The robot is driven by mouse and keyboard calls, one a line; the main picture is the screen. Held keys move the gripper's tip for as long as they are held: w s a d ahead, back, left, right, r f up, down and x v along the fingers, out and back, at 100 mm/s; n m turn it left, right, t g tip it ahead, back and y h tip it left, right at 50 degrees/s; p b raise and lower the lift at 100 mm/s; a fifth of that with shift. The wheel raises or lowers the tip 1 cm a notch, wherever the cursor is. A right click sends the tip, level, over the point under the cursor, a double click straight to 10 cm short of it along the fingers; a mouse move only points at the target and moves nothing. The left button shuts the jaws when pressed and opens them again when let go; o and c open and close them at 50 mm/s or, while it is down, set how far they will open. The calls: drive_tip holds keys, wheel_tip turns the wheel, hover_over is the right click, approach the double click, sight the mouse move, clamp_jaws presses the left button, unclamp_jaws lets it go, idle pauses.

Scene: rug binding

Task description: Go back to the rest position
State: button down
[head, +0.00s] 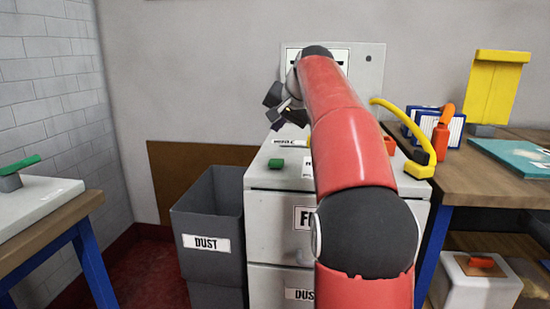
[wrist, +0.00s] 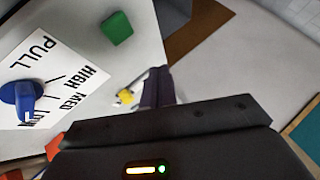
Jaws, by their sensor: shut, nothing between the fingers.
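My gripper (head: 277,108) is at the end of my raised red arm, above the back left of the white cabinet. Its dark fingers also show in the wrist view (wrist: 157,86), where they are together with nothing between them. In the head view my arm hides part of the cabinet (head: 268,220) and of the wall panel behind it. A green block (head: 276,163) lies on the cabinet top, apart from my gripper; it also shows in the wrist view (wrist: 117,28). A blue knob (wrist: 24,98) on a label reading PULL, HIGH, MED, LOW shows in the wrist view.
A grey bin marked DUST (head: 207,225) stands left of the cabinet. A yellow curved handle (head: 405,125) rises at the cabinet's right side. A wooden workbench (head: 460,170) stands at the right, and a table (head: 50,228) at the left. Open floor lies between the bin and left table.

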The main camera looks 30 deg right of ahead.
idle(0.3)
drive_tip(key=s+a+f+n+g, duration=0.1)
drive_tip(key=s+a+f+n, duration=0.15)
drive_tip(key=s+a, duration=0.4)
drive_tip(key=s+a+f+n+g, duration=0.1)
drive_tip(key=s+a+f, duration=0.35)
drive_tip(key=s, duration=0.25)
drive_tip(key=s+a+f+n, duration=0.2)
drive_tip(key=s+a+f, duration=0.1)
drive_tip(key=s+f, duration=0.6)
drive_tip(key=s+a+f+n+g, duration=0.1)
drive_tip(key=s+a+f+n, duration=0.2)
drive_tip(key=s+f, duration=0.6)
drive_tip(key=s+a, duration=0.1)
drive_tip(key=s, duration=0.1)
drive_tip(key=shift+s+f+g, duration=0.3)
drive_tip(key=shift+s+f, duration=0.05)
